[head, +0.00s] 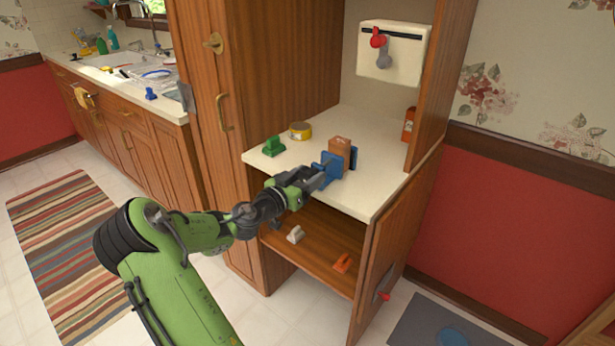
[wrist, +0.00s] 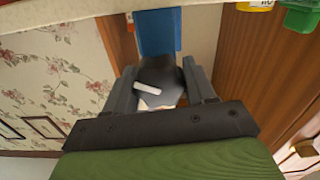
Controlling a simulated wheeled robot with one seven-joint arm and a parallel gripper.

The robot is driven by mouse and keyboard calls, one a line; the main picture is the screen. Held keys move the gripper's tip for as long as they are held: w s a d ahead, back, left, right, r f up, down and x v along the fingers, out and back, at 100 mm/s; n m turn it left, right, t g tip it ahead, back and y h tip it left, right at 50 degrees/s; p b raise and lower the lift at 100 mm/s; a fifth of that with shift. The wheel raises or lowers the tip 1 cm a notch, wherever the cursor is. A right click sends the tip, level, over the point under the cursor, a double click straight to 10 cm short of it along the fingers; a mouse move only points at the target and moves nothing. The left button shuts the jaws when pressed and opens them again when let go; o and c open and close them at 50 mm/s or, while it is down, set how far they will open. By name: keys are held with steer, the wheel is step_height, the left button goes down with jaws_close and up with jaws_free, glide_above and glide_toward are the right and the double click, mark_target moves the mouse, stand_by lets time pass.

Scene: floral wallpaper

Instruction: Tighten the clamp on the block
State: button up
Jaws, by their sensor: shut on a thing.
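A blue clamp (head: 331,166) stands on the cream counter of the cabinet, around a brown wooden block (head: 340,148). Its blue jaws show on the near left and far right sides of the block. My gripper (head: 315,174) reaches in from the left at the clamp's near end. In the wrist view, my gripper (wrist: 158,78) is shut on the clamp's dark round knob (wrist: 160,80), which has a white mark. The blue clamp body (wrist: 157,32) shows just beyond the knob. The block is hidden in the wrist view. I cannot tell whether the jaws touch it.
A green object (head: 273,147) and a yellow tape roll (head: 300,131) sit left of the clamp. An orange-brown box (head: 409,124) stands at the back right. An open cabinet door (head: 392,250) is below right. The lower shelf (head: 318,258) holds small items. The counter's front right is clear.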

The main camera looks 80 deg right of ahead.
steer(key=o, duration=1)
steer(key=p+v, duration=0.1)
steer(key=v, duration=1.4)
steer(key=shift+w+a, duration=0.25)
steer(key=shift+a, duration=0.1)
